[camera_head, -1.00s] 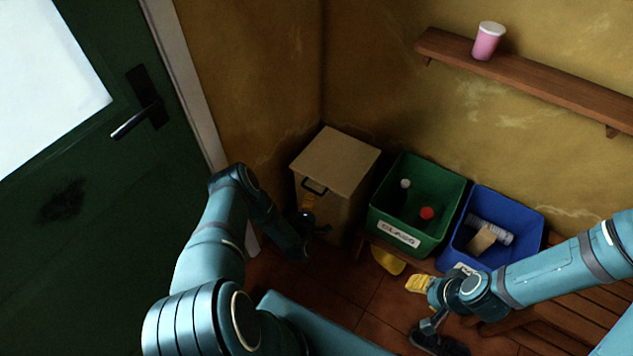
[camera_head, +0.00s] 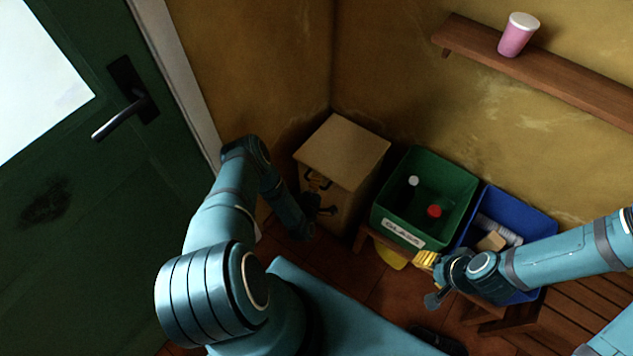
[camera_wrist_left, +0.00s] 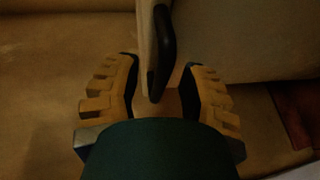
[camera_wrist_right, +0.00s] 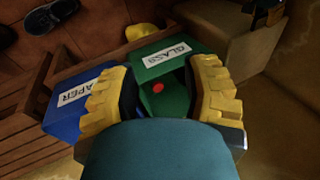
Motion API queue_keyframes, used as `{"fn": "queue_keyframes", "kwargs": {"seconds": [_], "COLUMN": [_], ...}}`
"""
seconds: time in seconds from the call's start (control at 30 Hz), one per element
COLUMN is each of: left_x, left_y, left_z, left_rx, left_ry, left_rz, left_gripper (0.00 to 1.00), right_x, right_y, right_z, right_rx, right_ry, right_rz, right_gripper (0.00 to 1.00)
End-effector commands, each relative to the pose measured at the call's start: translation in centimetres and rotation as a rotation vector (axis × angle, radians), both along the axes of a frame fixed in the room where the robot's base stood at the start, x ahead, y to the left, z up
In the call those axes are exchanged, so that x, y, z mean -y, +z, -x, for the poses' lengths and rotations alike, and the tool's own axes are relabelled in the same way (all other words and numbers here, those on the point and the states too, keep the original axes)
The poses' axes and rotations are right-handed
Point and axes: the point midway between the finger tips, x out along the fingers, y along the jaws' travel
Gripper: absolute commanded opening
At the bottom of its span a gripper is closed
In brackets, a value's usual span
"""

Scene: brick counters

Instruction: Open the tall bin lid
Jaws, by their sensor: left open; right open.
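The tall bin (camera_head: 345,207) is tan and stands in the corner, its flat lid (camera_head: 343,150) down on top. My left gripper (camera_head: 318,190) is at the bin's front, just below the lid's front edge. In the left wrist view, the black lid handle (camera_wrist_left: 165,40) reaches between the open yellow fingers of my left gripper (camera_wrist_left: 160,78); I cannot tell whether they touch it. The handle is hard to separate from the gripper in the head view. My right gripper (camera_head: 427,259) is open and empty in front of the green bin.
A green glass bin (camera_head: 408,235) and a blue paper bin (camera_head: 540,225) stand right of the tall bin on a wooden bench (camera_head: 490,328). A green door (camera_head: 130,200) is at left. A pink cup (camera_head: 518,36) stands on a wall shelf (camera_head: 570,70). Shoes (camera_wrist_right: 52,15) lie on the floor.

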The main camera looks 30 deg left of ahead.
Motion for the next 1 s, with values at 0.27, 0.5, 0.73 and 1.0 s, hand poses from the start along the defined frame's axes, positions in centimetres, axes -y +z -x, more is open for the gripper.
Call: {"fn": "queue_keyframes", "kwargs": {"seconds": [0.27, 0.5, 0.73, 1.0], "left_x": [0.0, 0.0, 0.0, 0.0], "left_y": [0.0, 0.3, 2.3, 7.3], "left_z": [0.0, -0.1, -0.2, -1.0], "left_rx": [0.0, -0.003, -0.05, -0.191], "left_ry": [0.0, 0.0, 0.0, -0.001], "left_rz": [0.0, 0.0, -0.005, -0.015], "left_gripper": [0.0, 0.0, 0.0, 0.0], "right_x": [0.0, 0.0, 0.0, -0.2], "right_y": [0.0, 0.2, 2.0, 6.6], "right_z": [0.0, 0.0, 0.3, 1.1], "right_rx": [0.0, 0.0, -0.008, -0.026], "right_ry": [0.0, 0.0, 0.002, 0.006], "right_rz": [0.0, 0.0, -0.001, -0.005], "right_gripper": [0.47, 0.47, 0.47, 0.47]}}
